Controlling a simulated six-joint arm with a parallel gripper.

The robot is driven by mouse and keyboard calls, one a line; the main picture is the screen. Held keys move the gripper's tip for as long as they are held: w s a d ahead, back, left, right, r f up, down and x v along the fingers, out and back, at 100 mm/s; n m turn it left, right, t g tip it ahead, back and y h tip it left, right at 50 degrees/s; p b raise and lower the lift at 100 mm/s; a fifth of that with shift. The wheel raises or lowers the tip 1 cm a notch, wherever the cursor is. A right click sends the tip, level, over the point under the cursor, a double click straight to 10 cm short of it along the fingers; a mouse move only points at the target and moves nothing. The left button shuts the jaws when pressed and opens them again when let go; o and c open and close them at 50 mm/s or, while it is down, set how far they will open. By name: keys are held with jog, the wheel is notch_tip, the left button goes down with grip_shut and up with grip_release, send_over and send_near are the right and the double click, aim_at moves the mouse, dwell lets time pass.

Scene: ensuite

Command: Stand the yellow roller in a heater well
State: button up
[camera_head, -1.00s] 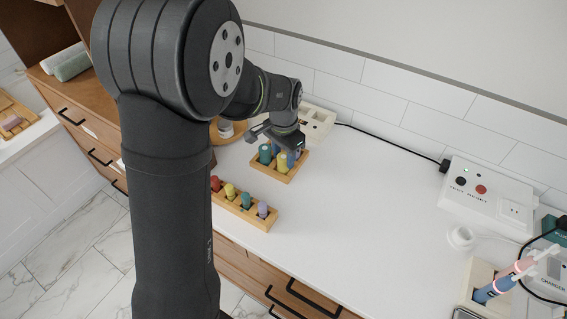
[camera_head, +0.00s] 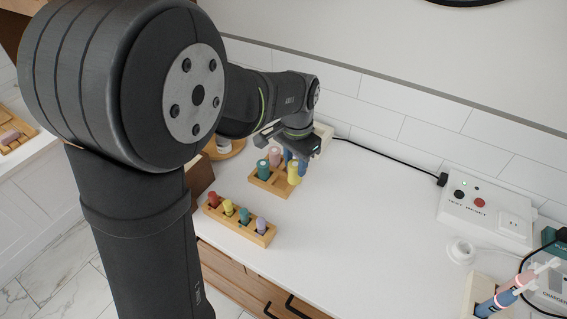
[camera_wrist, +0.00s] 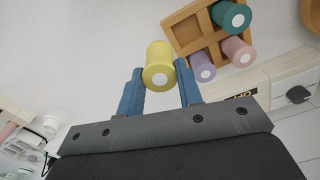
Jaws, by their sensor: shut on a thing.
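My gripper (camera_wrist: 160,85) is shut on a yellow roller (camera_wrist: 158,60); its blue fingers stand on either side of the roller in the wrist view. The roller is upright and clear of the wooden rack in that view. A cream box (camera_head: 323,132), which looks like the heater, stands behind and is mostly hidden by my arm. Its labelled edge (camera_wrist: 275,83) shows in the wrist view; its wells do not show now.
The wooden rack (camera_wrist: 183,18) holds teal, pink and purple rollers. A second rack (camera_head: 262,239) in front holds red, yellow, teal and purple ones. The middle counter is clear.

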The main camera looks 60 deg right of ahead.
jog(key=s+a+r, duration=0.2)
jog(key=s+r, duration=0.2)
jog(key=s, duration=0.2)
jog(key=d+r, duration=0.2)
jog(key=d, duration=1.9)
jog(key=shift+w+d+f, duration=0.8)
jog(key=shift+w+f, duration=0.95)
jog(key=shift+f, duration=0.05)
jog(key=shift+w+d+f, duration=0.75)
jog(key=shift+w+f, duration=1)
jog(key=shift+f, duration=0.1)
jog(key=shift+w+d+f, duration=0.8)
jog(key=shift+w+f, duration=0.95)
jog(key=shift+f, duration=0.05)
jog(key=shift+f, duration=0.1)
jog(key=shift+f, duration=0.1)
jog(key=o, duration=1)
jog(key=shift+c, duration=0.2)
